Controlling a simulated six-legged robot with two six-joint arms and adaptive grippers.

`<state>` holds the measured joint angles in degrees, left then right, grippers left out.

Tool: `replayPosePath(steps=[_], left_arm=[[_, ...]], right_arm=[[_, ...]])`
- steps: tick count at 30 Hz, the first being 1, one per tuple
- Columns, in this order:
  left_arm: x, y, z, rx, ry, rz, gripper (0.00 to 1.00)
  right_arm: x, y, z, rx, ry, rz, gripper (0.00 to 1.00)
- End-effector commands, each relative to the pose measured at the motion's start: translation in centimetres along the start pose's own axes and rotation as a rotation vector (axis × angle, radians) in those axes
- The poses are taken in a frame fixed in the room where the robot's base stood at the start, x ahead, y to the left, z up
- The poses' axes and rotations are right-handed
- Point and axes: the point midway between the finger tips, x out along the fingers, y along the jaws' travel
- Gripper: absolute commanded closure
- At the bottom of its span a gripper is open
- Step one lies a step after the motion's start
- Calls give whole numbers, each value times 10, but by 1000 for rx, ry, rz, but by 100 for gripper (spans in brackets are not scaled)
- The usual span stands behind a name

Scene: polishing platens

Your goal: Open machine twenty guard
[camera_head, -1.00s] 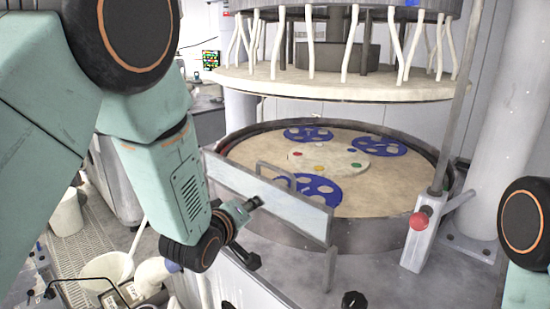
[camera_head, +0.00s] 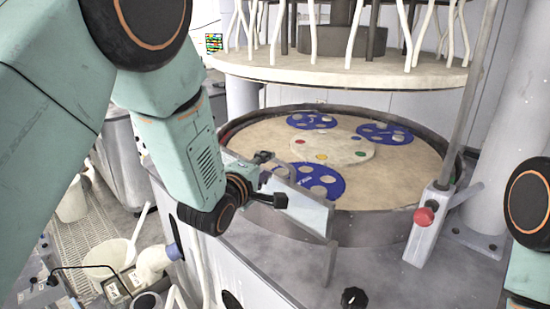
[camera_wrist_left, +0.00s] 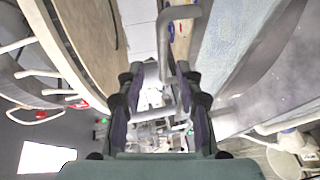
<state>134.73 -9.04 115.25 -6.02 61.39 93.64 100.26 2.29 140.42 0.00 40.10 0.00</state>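The guard (camera_head: 308,210) is a pale, upright flat panel with a metal frame, standing at the front rim of the round polishing platen (camera_head: 250,143). Its bent grey handle (camera_head: 284,170) is partly hidden behind my left gripper (camera_head: 272,180). In the left wrist view the handle (camera_wrist_left: 164,45) runs between the two dark, spread fingers of my left gripper (camera_wrist_left: 159,85). The fingers are apart and do not look closed on it; contact is unclear. The guard panel (camera_wrist_left: 225,45) lies to the right in that view. My right gripper is out of view.
A raised upper plate (camera_head: 340,74) hangs over the platen. Blue carriers (camera_head: 385,133) lie on the platen. A red knob (camera_head: 424,216) on a post stands to the right. A white bucket (camera_head: 108,255) stands at lower left.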

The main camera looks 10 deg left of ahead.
Motion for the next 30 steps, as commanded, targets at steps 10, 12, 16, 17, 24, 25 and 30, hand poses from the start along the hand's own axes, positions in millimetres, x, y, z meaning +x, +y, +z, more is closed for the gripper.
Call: replayPosePath(steps=[10,12,16,17,24,25,30], left_arm=[[49,1,-2,0,1,0,64],[56,1,-2,1,0,-1,64],[64,1,-2,1,1,-1,64],[65,1,-2,1,1,-1,64],[66,0,-2,1,1,-2,64],[66,0,-2,1,1,-2,64],[66,0,-2,1,1,-2,75]], right_arm=[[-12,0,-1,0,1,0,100],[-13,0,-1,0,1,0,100],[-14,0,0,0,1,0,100],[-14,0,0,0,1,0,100],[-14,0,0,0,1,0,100],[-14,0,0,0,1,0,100],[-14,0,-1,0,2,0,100]])
